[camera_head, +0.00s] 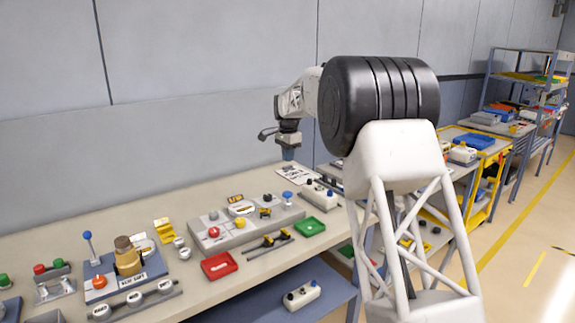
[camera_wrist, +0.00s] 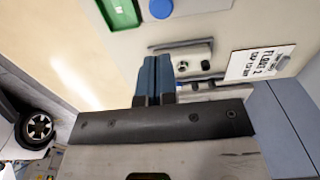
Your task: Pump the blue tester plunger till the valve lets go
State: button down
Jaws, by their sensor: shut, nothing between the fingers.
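A blue ball knob on a thin upright rod (camera_head: 87,236) rises from a blue-grey base at the left of the bench. The same base carries a brass-and-brown cylinder (camera_head: 127,256), an orange knob (camera_head: 99,282) and a label. A second blue round knob (camera_head: 288,196) sits at the right end of a grey panel; a blue disc, apparently this one, shows at the top of the wrist view (camera_wrist: 160,8). My gripper (camera_head: 288,155) hangs above the bench's back right, apart from both. Its blue fingers (camera_wrist: 153,82) are together and empty.
A green tray (camera_head: 310,227) and a red tray (camera_head: 219,265) lie near the front edge. A grey panel with knobs (camera_head: 232,227) fills mid-bench. A white block with dark knobs (camera_wrist: 180,60) and a printed card (camera_wrist: 258,62) lie below my gripper. The air around it is clear.

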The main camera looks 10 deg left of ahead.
aim_at(288, 193)
notch_tip(288, 193, down, 13)
jog(key=shift+f, duration=0.1)
dwell(0.6)
jog(key=shift+f, duration=1.5)
notch_tip(288, 193, up, 14)
jog(key=shift+r, duration=0.25)
dwell(1.5)
jog(key=shift+r, duration=1.25)
jog(key=shift+f, duration=0.2)
